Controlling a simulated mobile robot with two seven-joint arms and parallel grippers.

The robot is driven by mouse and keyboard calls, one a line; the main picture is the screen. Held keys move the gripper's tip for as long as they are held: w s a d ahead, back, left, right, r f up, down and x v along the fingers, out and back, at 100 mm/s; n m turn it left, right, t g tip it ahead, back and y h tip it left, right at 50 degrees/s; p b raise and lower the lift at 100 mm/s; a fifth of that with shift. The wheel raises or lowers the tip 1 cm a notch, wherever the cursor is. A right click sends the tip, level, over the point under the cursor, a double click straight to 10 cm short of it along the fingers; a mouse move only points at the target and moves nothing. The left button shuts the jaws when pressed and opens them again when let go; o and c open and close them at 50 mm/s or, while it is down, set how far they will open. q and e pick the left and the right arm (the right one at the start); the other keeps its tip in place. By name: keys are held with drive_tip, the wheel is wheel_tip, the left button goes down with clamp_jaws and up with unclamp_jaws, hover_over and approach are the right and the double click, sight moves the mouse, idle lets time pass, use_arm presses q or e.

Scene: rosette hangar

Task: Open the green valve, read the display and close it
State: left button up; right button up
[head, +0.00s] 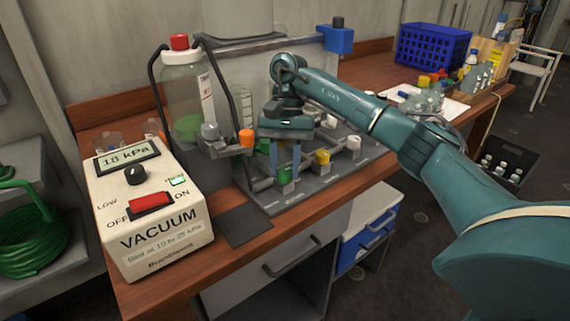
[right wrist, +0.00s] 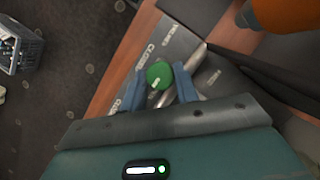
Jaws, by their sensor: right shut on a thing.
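The green valve (head: 285,174) is a small green knob on a grey plate on the bench. My right gripper (head: 284,168) reaches down over it with its two blue fingers shut on the knob. In the right wrist view the green valve (right wrist: 160,75) sits between the fingers, beside a metal pipe and a "CLOSED" label. The display (head: 127,158) on the cream vacuum unit (head: 165,249) reads 10 kPa. My left gripper is not in view.
Yellow (head: 322,157), white (head: 352,143) and orange (head: 246,137) knobs stand close around. A red-capped bottle (head: 188,90) with dark hoses stands behind the vacuum unit. A blue crate (head: 432,47) is at the back right.

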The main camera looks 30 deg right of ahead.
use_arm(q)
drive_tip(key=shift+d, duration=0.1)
use_arm(e)
drive_tip(key=o, duration=1)
use_arm(q)
drive_tip(key=p, duration=0.2)
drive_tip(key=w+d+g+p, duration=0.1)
drive_tip(key=p, duration=0.2)
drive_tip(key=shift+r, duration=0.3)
use_arm(e)
drive_tip(key=v, duration=1.3)
drive_tip(key=shift+r, duration=0.1)
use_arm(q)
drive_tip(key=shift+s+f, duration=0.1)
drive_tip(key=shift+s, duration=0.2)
